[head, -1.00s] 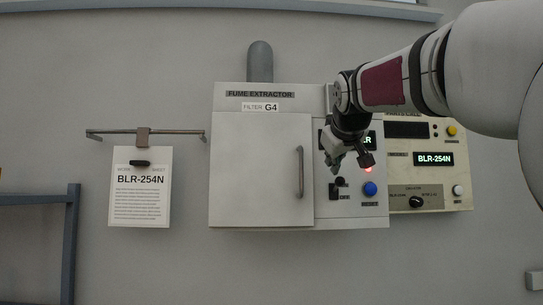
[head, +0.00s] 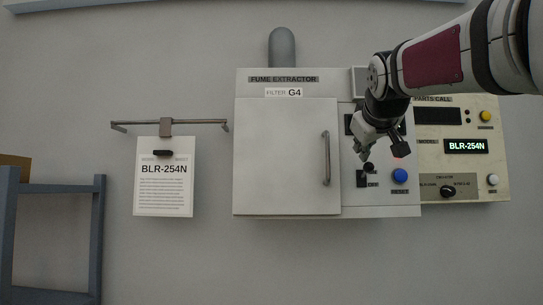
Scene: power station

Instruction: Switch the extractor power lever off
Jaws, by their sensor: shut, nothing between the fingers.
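The fume extractor (head: 285,155) is a pale wall cabinet with a closed door on its left and a control panel on its right. Its power lever (head: 369,167) has a small black knob over a dark plate (head: 362,182), with an OFF label beside it. The lever's exact tilt is too small to tell. My gripper (head: 383,152) is shut and empty, pointing down in front of the panel, just above and right of the knob. I cannot tell whether it touches the knob. It hides part of the dark display (head: 348,125).
A blue reset button (head: 400,176) sits right of the lever. A cream parts call panel (head: 465,165) adjoins on the right. The door handle (head: 326,158) stands out at left.

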